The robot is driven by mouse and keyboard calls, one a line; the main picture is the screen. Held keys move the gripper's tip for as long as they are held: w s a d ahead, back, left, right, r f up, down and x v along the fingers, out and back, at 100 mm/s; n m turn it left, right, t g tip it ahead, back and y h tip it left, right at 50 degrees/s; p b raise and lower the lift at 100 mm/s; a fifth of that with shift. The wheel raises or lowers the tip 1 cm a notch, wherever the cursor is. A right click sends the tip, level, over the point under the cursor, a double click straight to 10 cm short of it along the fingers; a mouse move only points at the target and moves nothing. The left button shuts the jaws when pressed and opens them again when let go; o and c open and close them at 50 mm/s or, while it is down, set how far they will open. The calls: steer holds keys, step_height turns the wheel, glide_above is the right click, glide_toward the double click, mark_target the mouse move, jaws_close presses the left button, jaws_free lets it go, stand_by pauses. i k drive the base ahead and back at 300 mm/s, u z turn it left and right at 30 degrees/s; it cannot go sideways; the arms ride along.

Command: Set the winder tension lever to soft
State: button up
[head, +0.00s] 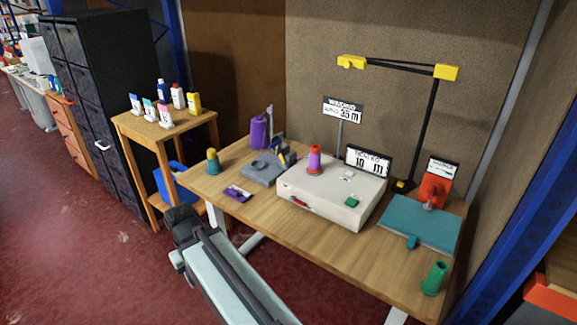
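A grey machine (263,170) that looks like the winder sits on the left half of the wooden table, with a dark round part on top. A small yellow piece (282,158) stands at its right side; it may be the tension lever, but its setting is too small to read. A purple spool (259,132) stands behind the machine. My gripper (180,222) is at the end of my arm, low in front of the table's left end and apart from the machine. Its fingers cannot be made out.
A cream box (318,208) with a purple-orange cone (315,160) fills the table's middle. A teal board (420,232) and green spool (435,278) are at right. A black lamp arm (432,120) rises behind. A small bottle stand (165,128) is left of the table.

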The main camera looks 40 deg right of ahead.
mark_target(282, 159)
steer(key=z, duration=0.4)
steer(key=i, duration=1.05)
steer(key=u, duration=1.35)
